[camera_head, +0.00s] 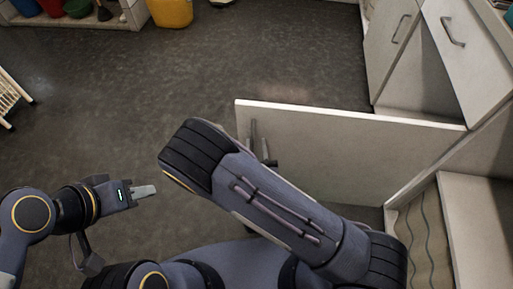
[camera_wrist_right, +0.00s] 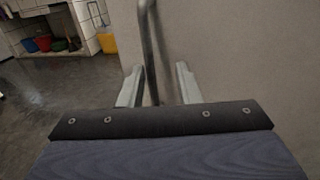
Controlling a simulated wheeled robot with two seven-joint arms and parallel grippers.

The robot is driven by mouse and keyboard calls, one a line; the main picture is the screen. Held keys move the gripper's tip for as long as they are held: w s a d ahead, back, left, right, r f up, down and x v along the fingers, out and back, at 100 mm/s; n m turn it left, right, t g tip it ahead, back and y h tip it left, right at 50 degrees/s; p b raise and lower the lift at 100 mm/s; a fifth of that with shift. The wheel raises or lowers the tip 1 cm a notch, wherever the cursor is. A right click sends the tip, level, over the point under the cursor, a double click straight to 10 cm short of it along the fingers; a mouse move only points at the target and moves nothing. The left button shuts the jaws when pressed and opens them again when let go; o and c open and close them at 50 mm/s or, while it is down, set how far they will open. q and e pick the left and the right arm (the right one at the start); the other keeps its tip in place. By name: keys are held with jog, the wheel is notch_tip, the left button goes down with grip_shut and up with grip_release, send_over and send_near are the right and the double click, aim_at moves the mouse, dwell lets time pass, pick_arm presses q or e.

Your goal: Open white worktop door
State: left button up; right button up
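The white worktop door (camera_head: 340,145) stands swung out from the cabinet at the right, its bright top edge running left across the floor. Its dark bar handle (camera_head: 253,132) is near the free left end. In the right wrist view the handle (camera_wrist_right: 150,50) rises between the two pale fingers of my right gripper (camera_wrist_right: 158,86). The fingers are apart, with gaps to the bar, beside the door face. In the head view my right forearm hides most of that gripper. My left gripper (camera_head: 145,191) is over the floor at lower left, away from the door; its finger gap is unclear.
More white cabinet fronts with handles (camera_head: 440,40) stand at upper right. A yellow bucket (camera_head: 171,12) is at the top left by a tiled shelf. A slatted white rack (camera_head: 10,95) is at the left edge. The floor left of the door is clear.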

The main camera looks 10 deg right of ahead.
notch_tip(320, 180, up, 4)
jog(key=shift+f+p, duration=0.25)
jog(key=shift+p, duration=0.45)
jog(key=s+r+p, duration=0.1)
jog(key=s+r, duration=0.3)
jog(key=s, duration=0.3)
jog(key=s+a+r+p, duration=0.1)
jog(key=s+r+p, duration=0.1)
jog(key=s+r, duration=0.3)
jog(key=shift+s+a+r, duration=0.25)
jog(key=shift+s, duration=0.75)
